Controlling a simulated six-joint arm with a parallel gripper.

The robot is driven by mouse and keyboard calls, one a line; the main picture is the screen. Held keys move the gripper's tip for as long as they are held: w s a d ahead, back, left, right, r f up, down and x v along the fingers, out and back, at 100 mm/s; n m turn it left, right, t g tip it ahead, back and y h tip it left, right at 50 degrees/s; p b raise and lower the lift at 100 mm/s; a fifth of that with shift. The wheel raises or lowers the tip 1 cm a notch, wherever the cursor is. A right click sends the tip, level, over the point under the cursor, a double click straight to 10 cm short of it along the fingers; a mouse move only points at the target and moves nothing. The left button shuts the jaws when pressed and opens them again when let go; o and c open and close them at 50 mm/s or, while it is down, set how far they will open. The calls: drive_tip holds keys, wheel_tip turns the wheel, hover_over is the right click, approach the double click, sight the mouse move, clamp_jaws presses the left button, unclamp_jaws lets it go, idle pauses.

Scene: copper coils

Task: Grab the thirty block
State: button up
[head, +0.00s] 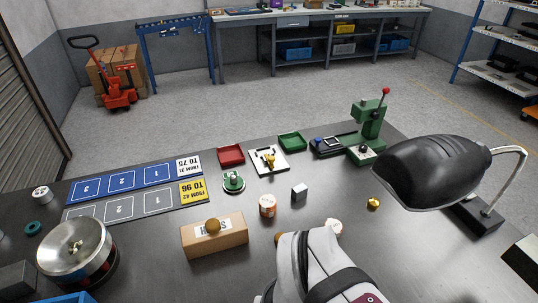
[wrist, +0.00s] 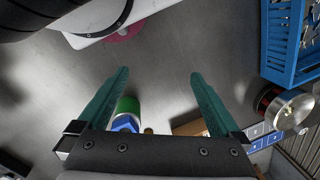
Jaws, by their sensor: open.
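No block with a readable "30" shows. A small block (head: 299,192), grey with a pale top, stands on the dark table right of an orange-and-white cylinder (head: 267,207); any marking is too small to read. My arm enters the head view from the bottom edge, and its fingers are not visible there. In the wrist view my gripper (wrist: 158,76) has its two teal fingers wide apart, with bare grey surface between the tips. A green-and-blue object (wrist: 127,108) shows near the left finger's base, partly hidden by the gripper body; I cannot tell what it is.
A brown box (head: 214,240) with a round knob sits left of my arm. A shiny metal bowl (head: 75,247) and blue crate (wrist: 283,50) are at the left. A black lamp (head: 435,170) overhangs the right. Red tray (head: 231,155), green tray (head: 292,142) and green press (head: 371,125) stand behind.

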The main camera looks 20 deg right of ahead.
drive_tip(key=c, duration=0.4)
drive_tip(key=m+t+h, duration=0.3)
drive_tip(key=m+h, duration=0.7)
drive_tip(key=h, duration=0.4)
hover_over(297, 189)
drive_tip(key=a, duration=0.3)
wheel_tip(297, 189, down, 12)
drive_tip(key=shift+c, duration=0.2)
drive_tip(key=f, duration=0.5)
drive_tip(key=shift+s+d+f, duration=0.1)
drive_tip(key=shift+s+f, duration=0.1)
drive_tip(key=shift+f, duration=0.1)
drive_tip(key=shift+w+d+f, duration=0.2)
drive_tip(key=shift+d+f, duration=0.8)
drive_tip(key=shift+f, duration=0.1)
drive_tip(key=shift+d+f, duration=0.15)
drive_tip(key=shift+d, duration=0.15)
